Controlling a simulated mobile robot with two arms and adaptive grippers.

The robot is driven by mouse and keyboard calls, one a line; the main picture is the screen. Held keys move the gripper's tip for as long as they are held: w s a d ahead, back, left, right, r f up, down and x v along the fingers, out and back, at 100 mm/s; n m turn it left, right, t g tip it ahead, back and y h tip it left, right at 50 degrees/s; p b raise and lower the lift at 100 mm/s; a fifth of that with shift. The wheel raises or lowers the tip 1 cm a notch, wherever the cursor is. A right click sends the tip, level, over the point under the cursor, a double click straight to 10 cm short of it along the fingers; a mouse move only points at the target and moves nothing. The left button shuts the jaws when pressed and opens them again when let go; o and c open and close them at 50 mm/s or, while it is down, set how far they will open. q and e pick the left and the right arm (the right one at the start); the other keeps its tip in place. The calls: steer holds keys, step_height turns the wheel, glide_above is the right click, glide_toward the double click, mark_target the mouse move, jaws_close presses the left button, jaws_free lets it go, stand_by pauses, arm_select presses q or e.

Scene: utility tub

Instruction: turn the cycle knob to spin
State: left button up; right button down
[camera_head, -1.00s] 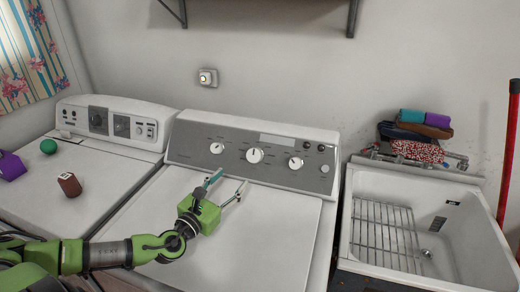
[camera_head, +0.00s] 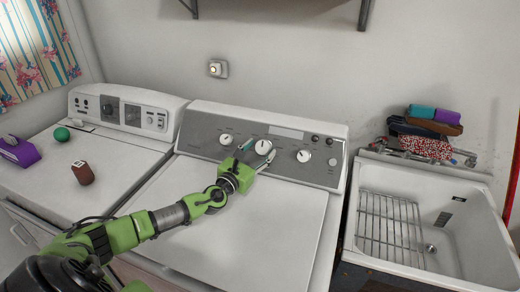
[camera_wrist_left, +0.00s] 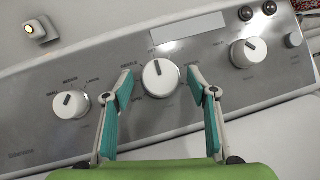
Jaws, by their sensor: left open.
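The control panel (camera_head: 205,133) of the middle machine carries three white knobs. The centre knob (camera_wrist_left: 160,78) has a dark pointer line and printed labels around it; it also shows in the head view (camera_head: 263,146). The left knob (camera_wrist_left: 71,104) and right knob (camera_wrist_left: 248,52) stand apart on either side. My left gripper (camera_wrist_left: 161,92) is open, with its teal-padded fingers on either side of the centre knob, apparently without gripping it. In the head view the gripper (camera_head: 254,152) is at the panel, just in front of that knob. My right gripper is out of view.
A white sink (camera_head: 480,225) with a wire rack is at right. The machine's lid (camera_head: 260,215) is clear.

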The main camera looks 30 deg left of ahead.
arm_select(q)
steer(key=shift+w, duration=0.35)
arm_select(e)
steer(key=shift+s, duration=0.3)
arm_select(q)
steer(key=c, duration=1.1)
